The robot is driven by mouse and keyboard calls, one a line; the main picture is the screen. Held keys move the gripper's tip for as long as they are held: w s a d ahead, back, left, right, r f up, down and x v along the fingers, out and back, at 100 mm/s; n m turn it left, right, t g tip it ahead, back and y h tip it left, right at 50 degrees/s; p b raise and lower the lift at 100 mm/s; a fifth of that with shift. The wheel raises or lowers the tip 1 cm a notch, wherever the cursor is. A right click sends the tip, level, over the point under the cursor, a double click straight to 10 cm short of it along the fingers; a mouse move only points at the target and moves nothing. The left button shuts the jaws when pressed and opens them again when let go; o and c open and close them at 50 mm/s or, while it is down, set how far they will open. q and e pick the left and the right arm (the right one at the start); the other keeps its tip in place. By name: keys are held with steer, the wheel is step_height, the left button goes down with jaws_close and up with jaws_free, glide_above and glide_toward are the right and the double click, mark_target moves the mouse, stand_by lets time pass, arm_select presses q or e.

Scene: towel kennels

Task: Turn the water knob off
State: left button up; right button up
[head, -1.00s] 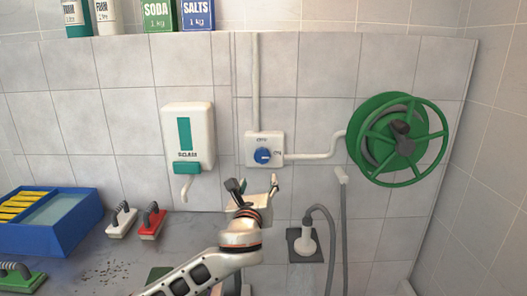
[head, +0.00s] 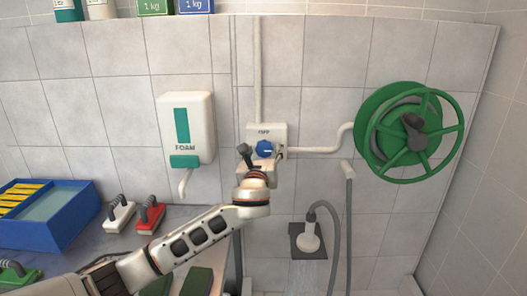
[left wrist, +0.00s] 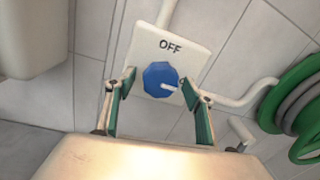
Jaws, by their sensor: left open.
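The blue water knob (head: 264,149) sits on a white plate (head: 281,131) on the tiled wall. The left wrist view shows the knob (left wrist: 161,80) with its white mark pointing right and the word OFF above it. My left gripper (head: 263,154) is open in front of the plate. In the left wrist view my left gripper (left wrist: 158,86) has one finger at each side of the knob, and I cannot tell whether they touch it. The fingers partly cover the plate. My right gripper is not in view.
A foam dispenser (head: 187,128) hangs left of the plate and a green hose reel (head: 381,143) to the right. A spray head (head: 309,240) hangs below, with faint streaks under it. A blue tray (head: 62,232) and brushes (head: 150,217) stand on the counter at left.

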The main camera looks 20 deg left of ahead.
arm_select(q)
steer(key=shift+w, duration=0.25)
steer(key=c, duration=1.1)
